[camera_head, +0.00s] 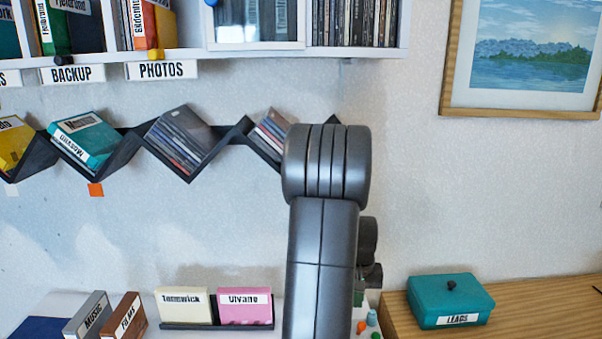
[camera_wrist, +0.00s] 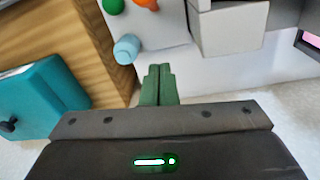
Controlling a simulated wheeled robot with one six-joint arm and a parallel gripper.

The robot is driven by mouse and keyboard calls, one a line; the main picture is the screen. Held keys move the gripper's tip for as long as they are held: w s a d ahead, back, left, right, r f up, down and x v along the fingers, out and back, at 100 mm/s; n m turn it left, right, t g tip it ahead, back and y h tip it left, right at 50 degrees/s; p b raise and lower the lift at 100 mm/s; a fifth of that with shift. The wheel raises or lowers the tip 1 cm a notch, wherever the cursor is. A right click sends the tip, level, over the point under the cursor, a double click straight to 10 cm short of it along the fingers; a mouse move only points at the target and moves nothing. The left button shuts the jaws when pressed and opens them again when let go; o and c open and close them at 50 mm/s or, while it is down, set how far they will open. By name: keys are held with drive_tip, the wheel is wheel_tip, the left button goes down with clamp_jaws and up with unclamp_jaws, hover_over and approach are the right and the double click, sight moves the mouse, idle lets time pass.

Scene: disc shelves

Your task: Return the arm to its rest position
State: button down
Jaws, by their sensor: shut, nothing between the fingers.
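My arm (camera_head: 322,255) stands upright in the middle of the head view, in front of the wall and the desk. Its grey links hide part of the zigzag shelf's right end. In the wrist view my gripper (camera_wrist: 158,85) shows its two green fingers side by side, closed together with nothing between them. The fingers point toward a pale surface with small coloured pieces just beyond them. In the head view the gripper itself is mostly hidden behind the arm.
A teal LEADS box (camera_head: 450,300) sits on the wooden desk at right. A black zigzag shelf (camera_head: 120,155) holds disc cases on the wall. A stand (camera_head: 215,326) with two cases is left of my arm. A blue peg (camera_wrist: 127,48) is near the fingers.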

wheel_tip(320, 180, up, 9)
drive_tip(key=w+b, duration=0.1)
drive_tip(key=w, duration=0.1)
drive_tip(key=shift+w+f+b, duration=0.15)
drive_tip(key=shift+w+b, duration=0.15)
drive_tip(key=shift+b, duration=0.05)
drive_tip(key=shift+a, duration=0.15)
